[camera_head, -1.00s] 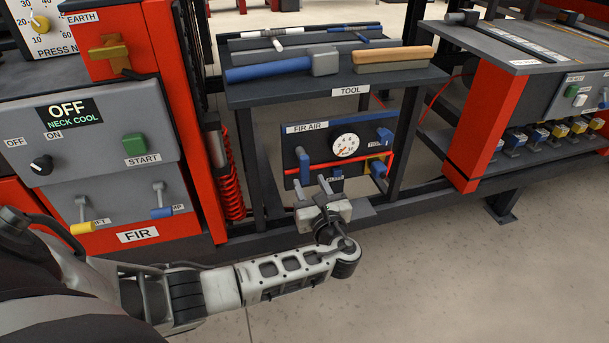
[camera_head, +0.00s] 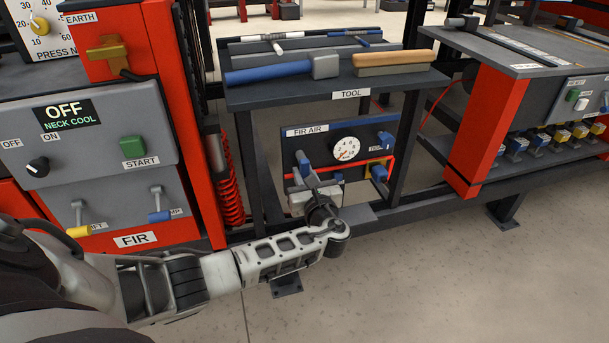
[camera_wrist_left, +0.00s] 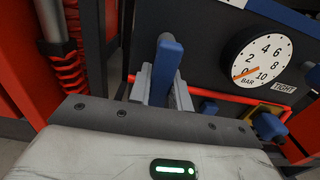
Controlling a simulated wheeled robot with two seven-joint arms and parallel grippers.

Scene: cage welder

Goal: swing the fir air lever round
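The FIR AIR panel (camera_head: 320,132) is a dark plate under the tool shelf, with a round white gauge (camera_head: 345,149) and a red pipe line. A lever with a blue handle (camera_head: 304,165) sits at its left; the handle also shows upright in the left wrist view (camera_wrist_left: 166,65). My left gripper (camera_head: 305,184) is at this lever. In the left wrist view its two grey fingers (camera_wrist_left: 162,92) stand on both sides of the handle's lower part and appear to close on it. The gauge needle (camera_wrist_left: 246,73) points low, near zero. My right gripper is not in view.
The tool shelf (camera_head: 345,94) with a blue-handled hammer (camera_head: 280,69) and a brush (camera_head: 394,64) is above the panel. Red posts (camera_head: 485,125) flank the bay. More blue handles (camera_head: 379,172) sit at the panel's right. The floor in front is clear.

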